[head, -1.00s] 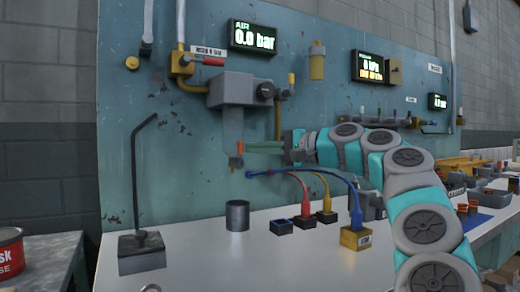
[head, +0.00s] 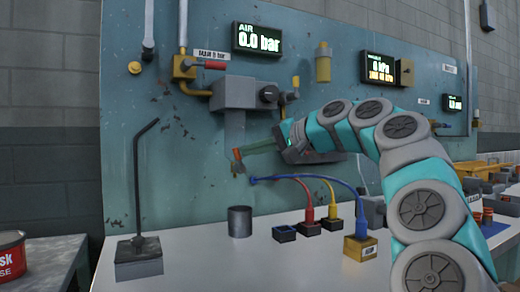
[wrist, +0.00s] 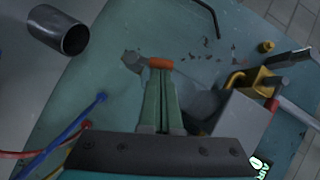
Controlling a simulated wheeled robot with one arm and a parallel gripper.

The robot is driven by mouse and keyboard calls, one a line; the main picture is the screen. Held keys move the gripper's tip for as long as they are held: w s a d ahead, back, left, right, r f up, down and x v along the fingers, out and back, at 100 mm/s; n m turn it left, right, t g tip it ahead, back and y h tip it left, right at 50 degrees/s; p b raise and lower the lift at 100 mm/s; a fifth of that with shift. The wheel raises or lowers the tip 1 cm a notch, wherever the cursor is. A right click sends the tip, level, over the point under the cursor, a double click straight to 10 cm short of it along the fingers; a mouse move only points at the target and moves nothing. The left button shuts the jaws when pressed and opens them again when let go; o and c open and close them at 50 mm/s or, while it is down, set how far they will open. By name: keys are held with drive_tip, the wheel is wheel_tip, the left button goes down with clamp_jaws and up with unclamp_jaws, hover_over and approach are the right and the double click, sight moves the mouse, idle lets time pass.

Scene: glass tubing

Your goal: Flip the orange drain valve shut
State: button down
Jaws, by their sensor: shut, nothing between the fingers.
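The orange drain valve handle (head: 236,154) is at the lower end of the narrow grey bowl (head: 234,128) under the grey box on the teal panel. It is small and partly hidden in the head view. In the wrist view the orange handle (wrist: 160,63) lies crosswise just beyond my fingertips, beside a grey round fitting (wrist: 132,61). My gripper (head: 244,151) comes in from the right, tilted down to the left. Its green fingers are shut together with nothing between them. In the wrist view the gripper tips (wrist: 160,72) are at the handle; I cannot tell whether they touch it.
The grey box (head: 245,93) is above my fingers. A grey cup (head: 239,221) and a bent black rod on a base (head: 139,248) stand on the white bench. Blue, red and yellow cables curve below my gripper. The panel left of the bowl is clear.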

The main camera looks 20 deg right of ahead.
drive_tip(key=shift+a+f+n+g+h+b, duration=0.2)
drive_tip(key=shift+a+f+n+g+h, duration=0.1)
drive_tip(key=shift+a+n+h, duration=0.8)
drive_tip(key=shift+a+f+n+g+h+b, duration=0.3)
drive_tip(key=shift+a+n+h, duration=0.35)
drive_tip(key=shift+n+h, duration=0.8)
drive_tip(key=shift+a+f+n+g+h+b, duration=0.2)
drive_tip(key=shift+a+f+n+h, duration=0.1)
drive_tip(key=shift+a+n+h, duration=0.8)
drive_tip(key=shift+d+n+h, duration=0.15)
drive_tip(key=shift+n+h, duration=0.1)
drive_tip(key=shift+h, duration=0.2)
drive_tip(key=w+r+p+v, duration=0.1)
drive_tip(key=r+p+v, duration=0.1)
drive_tip(key=v, duration=1.1)
drive_tip(key=shift+w+d+p, duration=0.15)
drive_tip(key=shift+w+p, duration=0.15)
drive_tip(key=shift+p, duration=0.2)
